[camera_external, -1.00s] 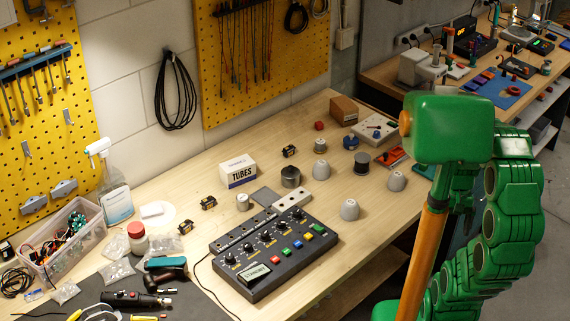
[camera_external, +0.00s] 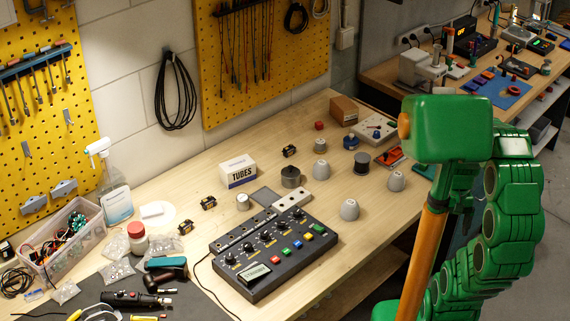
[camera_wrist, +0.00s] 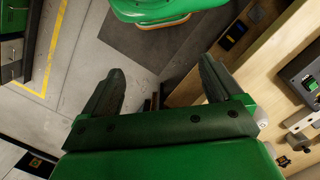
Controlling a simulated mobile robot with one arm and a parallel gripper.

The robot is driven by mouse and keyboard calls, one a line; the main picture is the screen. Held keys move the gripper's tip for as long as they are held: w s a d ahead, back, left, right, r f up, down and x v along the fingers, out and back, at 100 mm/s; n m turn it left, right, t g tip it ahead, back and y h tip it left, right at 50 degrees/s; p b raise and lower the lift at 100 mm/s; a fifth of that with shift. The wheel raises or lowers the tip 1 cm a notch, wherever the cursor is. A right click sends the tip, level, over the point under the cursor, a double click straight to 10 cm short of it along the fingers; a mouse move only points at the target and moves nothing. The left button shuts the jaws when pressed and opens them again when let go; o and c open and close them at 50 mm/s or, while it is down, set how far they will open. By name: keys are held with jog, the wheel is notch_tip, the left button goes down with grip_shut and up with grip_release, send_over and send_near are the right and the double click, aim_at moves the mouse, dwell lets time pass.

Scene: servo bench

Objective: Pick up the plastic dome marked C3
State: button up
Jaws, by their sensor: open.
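Three small grey domes stand on the wooden bench in the external view: one near the front edge (camera_external: 349,209), one farther back (camera_external: 321,170), and one to the right (camera_external: 396,181). No C3 mark is legible on any of them. My gripper (camera_wrist: 157,75) shows in the wrist view with its two dark fingers wide apart and nothing between them. Floor and the side of a bench lie beyond the fingers. In the external view my gripper cannot be made out, and my green arm is at the right, away from the domes.
A dark control box (camera_external: 273,255) with knobs and coloured buttons sits left of the nearest dome. A dark spool (camera_external: 361,163) stands between the two farther domes. A TUBES box (camera_external: 238,172) and a dark cylinder (camera_external: 290,177) stand farther left. Bare wood surrounds the domes.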

jog(key=n+t, duration=0.2)
jog(key=n, duration=2.7)
send_over(350, 201)
jog(key=d, duration=0.1)
jog(key=f, duration=0.5)
jog(key=s+f, duration=0.1)
jog(key=f, duration=0.2)
jog(key=shift+d, duration=0.1)
jog(key=shift+w+a+f+n, duration=0.2)
jog(key=shift+a+f+n, duration=0.15)
jog(key=shift+n, duration=0.05)
jog(key=shift+w+a+f, duration=0.1)
jog(key=shift+f, duration=1.8)
jog(key=shift+w+a+f, duration=0.1)
jog(key=shift+f, duration=1.8)
jog(key=c, duration=1.1)
